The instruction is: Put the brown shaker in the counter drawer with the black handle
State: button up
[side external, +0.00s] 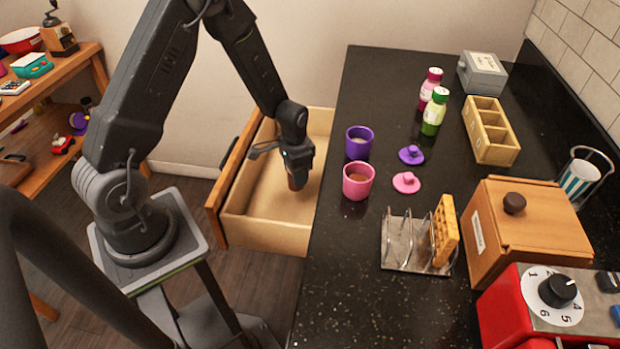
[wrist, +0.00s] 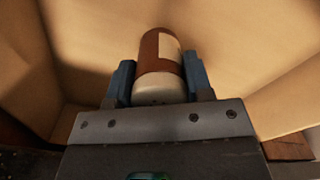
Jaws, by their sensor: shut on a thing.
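The brown shaker (wrist: 150,46) has a pale label and a light end cap. My gripper (wrist: 158,82) is shut on it, with one blue finger on each side. In the side external view my gripper (side external: 297,172) points down into the open drawer, and the brown shaker (side external: 296,184) shows just below it. The counter drawer (side external: 262,232) is pulled out from the left side of the counter and its wooden inside looks otherwise empty. I cannot tell whether the shaker touches the drawer floor.
On the black counter (side external: 345,290) a purple cup (side external: 359,143) and a pink cup (side external: 357,181) stand near the drawer side. A metal rack (side external: 405,245) and a wooden box (side external: 525,235) stand farther right. Two bottles (side external: 433,112) stand farther back.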

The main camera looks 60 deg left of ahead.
aim_at(309, 191)
notch_tip(309, 191, down, 4)
jog(key=shift+r, duration=0.15)
jog(key=w, duration=0.2)
jog(key=w+f, duration=0.1)
jog(key=w, duration=0.1)
jog(key=shift+a, duration=0.2)
jog(key=shift+f, duration=0.1)
jog(key=shift+f, duration=0.2)
jog(key=o, duration=0.9)
jog(key=shift+o, duration=0.2)
jog(key=shift+r, duration=0.1)
